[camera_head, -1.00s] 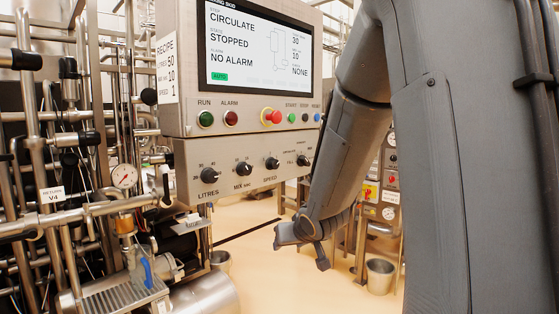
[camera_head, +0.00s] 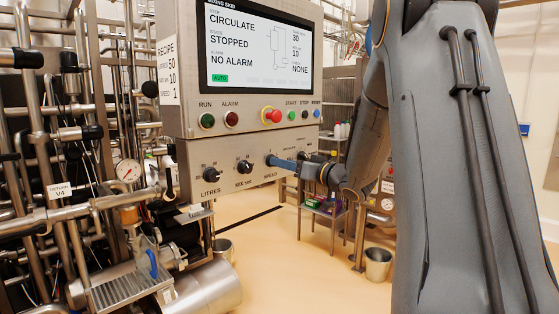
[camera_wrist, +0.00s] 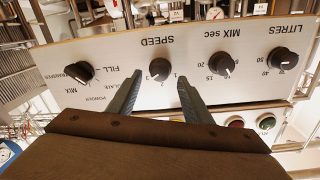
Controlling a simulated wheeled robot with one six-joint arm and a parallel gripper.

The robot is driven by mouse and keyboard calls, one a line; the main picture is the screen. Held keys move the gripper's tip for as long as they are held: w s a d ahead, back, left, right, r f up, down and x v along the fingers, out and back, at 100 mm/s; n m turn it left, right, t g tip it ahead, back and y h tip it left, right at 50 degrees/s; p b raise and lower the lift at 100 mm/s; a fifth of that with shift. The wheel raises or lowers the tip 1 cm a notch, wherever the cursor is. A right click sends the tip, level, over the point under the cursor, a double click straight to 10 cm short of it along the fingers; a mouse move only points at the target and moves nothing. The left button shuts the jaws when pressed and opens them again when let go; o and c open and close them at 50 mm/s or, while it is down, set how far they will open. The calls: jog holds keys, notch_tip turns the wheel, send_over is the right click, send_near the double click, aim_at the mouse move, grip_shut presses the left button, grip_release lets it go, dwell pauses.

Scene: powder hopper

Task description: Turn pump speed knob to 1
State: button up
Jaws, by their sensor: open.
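The black pump speed knob (camera_wrist: 160,68) sits on the grey knob panel (camera_head: 222,182), under the upside-down label SPEED in the wrist view. Its pale mark seems to point down-left in that view, on the side of the 2 and 3, away from the 1; the exact setting is hard to read. My gripper (camera_wrist: 161,77) is open, with one blue-grey finger on each side of the knob. I cannot tell whether the fingers touch it.
The litres knob (camera_wrist: 283,58) and mix knob (camera_wrist: 222,65) are on one side, the fill/mix selector (camera_wrist: 79,72) on the other. Above the panel are a red stop button (camera_head: 272,115) and a screen (camera_head: 258,48) reading STOPPED. A recipe card (camera_head: 168,70) lists speed 1.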

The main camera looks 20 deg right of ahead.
jog(key=x, duration=0.3)
jog(key=shift+p, duration=0.35)
jog(key=shift+c, duration=0.2)
jog(key=c, duration=1)
